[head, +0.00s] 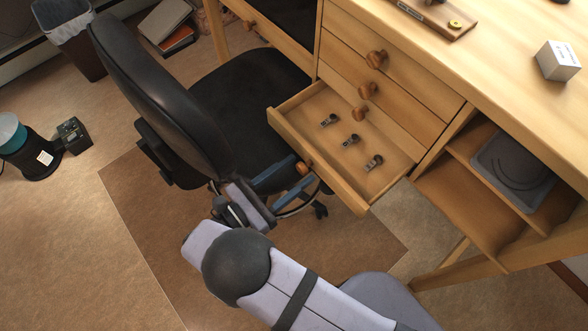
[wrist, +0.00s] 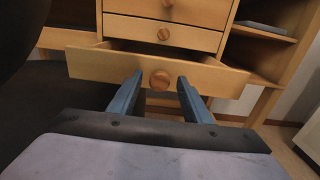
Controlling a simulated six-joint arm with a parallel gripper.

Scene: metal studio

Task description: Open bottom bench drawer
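The bottom bench drawer (head: 337,189) is pulled out from the wooden bench, and several small metal items (head: 351,140) lie inside it. Its round wooden knob (head: 303,168) is on the front panel; in the wrist view the knob (wrist: 160,79) sits between and just beyond the blue fingertips. My gripper (head: 288,175) is at the drawer front, with its fingers (wrist: 160,87) spread to both sides of the knob and a gap visible on each side.
A black office chair (head: 160,85) stands close left of the drawer and my gripper. Open shelves (head: 470,205) are right of the drawers, with a grey tray (head: 513,170). A white box (head: 557,60) sits on the bench top. A brown mat (head: 150,215) covers the floor below.

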